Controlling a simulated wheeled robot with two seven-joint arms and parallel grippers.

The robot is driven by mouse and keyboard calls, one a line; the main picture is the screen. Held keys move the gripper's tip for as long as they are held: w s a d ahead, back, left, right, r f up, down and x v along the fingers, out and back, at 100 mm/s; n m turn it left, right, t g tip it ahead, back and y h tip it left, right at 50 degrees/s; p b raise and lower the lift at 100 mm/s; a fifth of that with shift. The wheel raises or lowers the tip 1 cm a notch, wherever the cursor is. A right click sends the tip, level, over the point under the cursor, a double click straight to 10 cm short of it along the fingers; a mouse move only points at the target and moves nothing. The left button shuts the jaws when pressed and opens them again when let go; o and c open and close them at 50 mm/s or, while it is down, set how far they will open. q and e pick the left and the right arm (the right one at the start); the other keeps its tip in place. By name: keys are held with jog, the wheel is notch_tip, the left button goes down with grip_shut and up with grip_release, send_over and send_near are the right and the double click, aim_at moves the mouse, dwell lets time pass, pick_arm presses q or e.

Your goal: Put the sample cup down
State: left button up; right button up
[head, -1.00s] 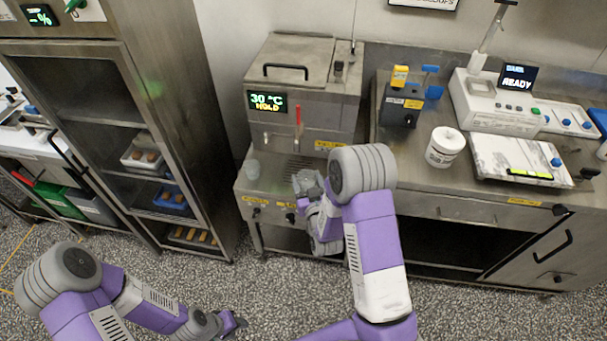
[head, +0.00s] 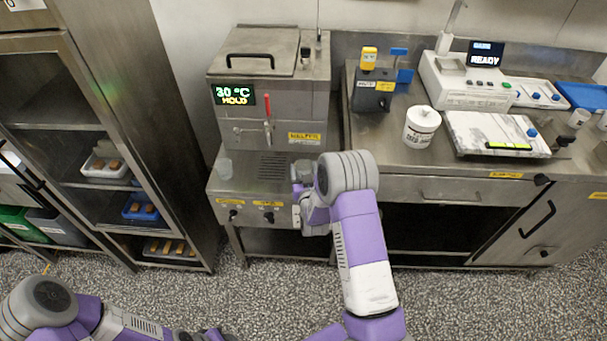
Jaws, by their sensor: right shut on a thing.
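My right gripper (head: 301,172) is at the right front of the melter's steel ledge (head: 250,192), partly hidden by my own wrist. It is shut on a small pale grey thing, mostly hidden, which appears to be the sample cup.
The melter (head: 265,100) has a red-handled tap (head: 267,115) over a slotted drain. On the bench to the right are a white tub (head: 421,127), a dark box (head: 373,92) and a white instrument (head: 465,82). A tall cabinet (head: 110,130) stands left.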

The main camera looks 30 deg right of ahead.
jog(key=shift+f, duration=0.4)
jog(key=shift+f, duration=0.2)
jog(key=o, duration=1)
jog(key=shift+o, duration=0.2)
jog(key=shift+r, duration=0.1)
